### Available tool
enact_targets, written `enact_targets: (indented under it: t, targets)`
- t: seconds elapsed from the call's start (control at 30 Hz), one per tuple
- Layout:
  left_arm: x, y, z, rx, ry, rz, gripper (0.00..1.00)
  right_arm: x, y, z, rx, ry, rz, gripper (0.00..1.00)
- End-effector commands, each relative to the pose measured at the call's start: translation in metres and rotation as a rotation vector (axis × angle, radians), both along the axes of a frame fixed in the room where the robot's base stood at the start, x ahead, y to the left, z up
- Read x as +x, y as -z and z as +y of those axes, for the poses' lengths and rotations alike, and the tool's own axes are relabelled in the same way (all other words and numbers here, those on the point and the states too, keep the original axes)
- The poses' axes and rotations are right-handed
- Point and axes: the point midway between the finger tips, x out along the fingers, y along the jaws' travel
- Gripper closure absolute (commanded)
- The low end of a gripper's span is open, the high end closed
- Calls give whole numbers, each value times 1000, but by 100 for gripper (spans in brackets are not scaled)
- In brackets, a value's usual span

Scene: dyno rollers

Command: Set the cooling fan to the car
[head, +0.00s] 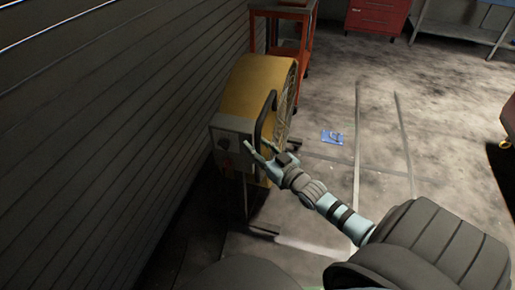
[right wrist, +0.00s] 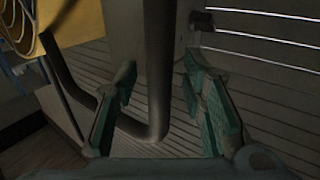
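The cooling fan (head: 254,88) is a large yellow drum fan with a grey control box (head: 228,137), standing by the wall in the head view. Its yellow drum also shows at the upper left of the right wrist view (right wrist: 77,24). A dark bent tube handle (head: 266,117) is on its near side. My right gripper (head: 260,146) is open at the handle. In the right wrist view the handle (right wrist: 158,75) passes between the two spread fingers; contact is not clear. A dark red body (head: 510,117) at the right edge may be the car, mostly cut off. My left gripper is not in view.
A dark slatted wall (head: 110,130) runs along the left, close to the fan. An orange-red cart (head: 283,14) stands behind the fan. A red cabinet (head: 376,16) and a workbench (head: 462,28) are at the back. A flat blue item (head: 332,137) lies on the otherwise open floor.

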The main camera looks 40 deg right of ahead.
Motion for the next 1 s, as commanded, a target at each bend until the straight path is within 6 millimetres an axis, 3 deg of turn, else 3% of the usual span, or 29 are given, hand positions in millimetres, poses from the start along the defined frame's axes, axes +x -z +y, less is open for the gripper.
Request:
enact_targets:
  t: [0.27, 0.5, 1.0]
  targets:
    - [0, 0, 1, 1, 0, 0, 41, 3, -2, 0, -1, 0, 0, 64]
    - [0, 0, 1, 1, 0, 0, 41, 2, -1, 0, -1, 0, 0, 100]
    - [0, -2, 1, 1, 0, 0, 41, -4, 0, -9, -2, 3, 4, 100]
